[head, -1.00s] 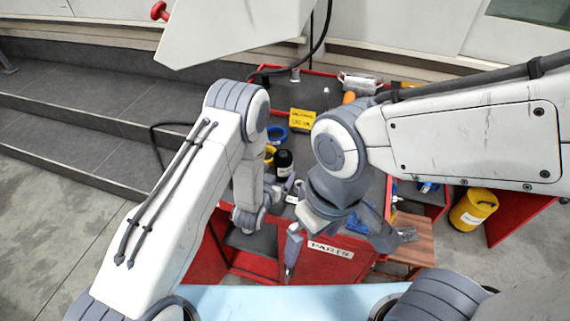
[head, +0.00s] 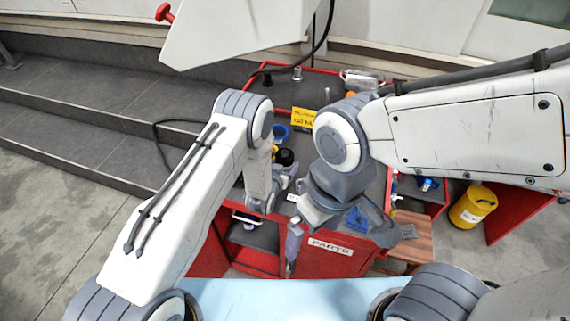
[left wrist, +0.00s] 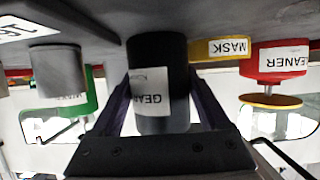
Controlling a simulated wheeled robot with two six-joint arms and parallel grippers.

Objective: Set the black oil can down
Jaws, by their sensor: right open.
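The black oil can (left wrist: 160,82), with a white label reading "GEA…", is between the two fingers of my left gripper (left wrist: 161,100) in the left wrist view, which looks upside down. The fingers lie against both sides of the can. Its base is at or very near the dark tabletop (left wrist: 110,18); I cannot tell if it touches. In the head view the dark top of the can (head: 285,157) shows behind my left wrist, the rest hidden. My right gripper (head: 350,248) is open and empty in front of the red bench front.
A yellow sign (head: 304,117) stands on the bench.

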